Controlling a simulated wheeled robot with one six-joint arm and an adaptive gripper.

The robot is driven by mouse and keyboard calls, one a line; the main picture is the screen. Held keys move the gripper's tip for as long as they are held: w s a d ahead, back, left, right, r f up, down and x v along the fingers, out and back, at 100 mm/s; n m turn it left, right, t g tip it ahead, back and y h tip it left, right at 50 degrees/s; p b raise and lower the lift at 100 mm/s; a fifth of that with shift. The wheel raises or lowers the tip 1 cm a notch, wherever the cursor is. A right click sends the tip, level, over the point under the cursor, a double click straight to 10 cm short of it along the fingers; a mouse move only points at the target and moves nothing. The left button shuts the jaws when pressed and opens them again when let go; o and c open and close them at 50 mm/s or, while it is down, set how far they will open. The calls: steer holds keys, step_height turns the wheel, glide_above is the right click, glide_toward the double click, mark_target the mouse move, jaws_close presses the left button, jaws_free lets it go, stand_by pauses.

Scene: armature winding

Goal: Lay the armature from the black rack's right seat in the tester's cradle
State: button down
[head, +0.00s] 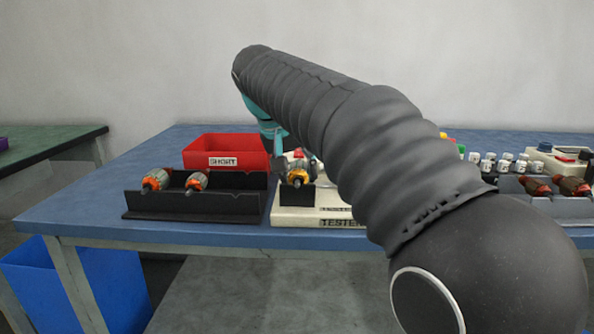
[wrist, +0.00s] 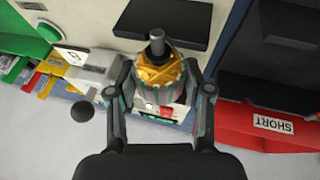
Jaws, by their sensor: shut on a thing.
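The armature (wrist: 158,72), with orange windings and a dark shaft end, is held between the two fingers of my gripper (wrist: 160,88) in the wrist view. In the head view this armature (head: 298,173) shows at the left part of the cream tester (head: 290,217), close to a dark block. I cannot tell whether it touches the cradle, which is mostly hidden. The black rack (head: 195,208) stands left of the tester; two armatures (head: 157,179) (head: 197,181) lie in its left and middle seats, and its right seat is empty. My arm hides much of the tester.
A red bin marked SHORT (head: 225,147) stands behind the black rack. At the right are a grey rack with reddish-brown armatures (head: 537,186) and several small white-capped containers (head: 488,163). A blue bin (head: 85,280) stands below the blue table (head: 90,208) at the left.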

stand_by(0.4)
steer(key=shift+c, duration=1.9)
jaws_free()
steer(key=shift+f, duration=0.1)
steer(key=v, duration=1.2)
steer(key=shift+s+a, duration=0.1)
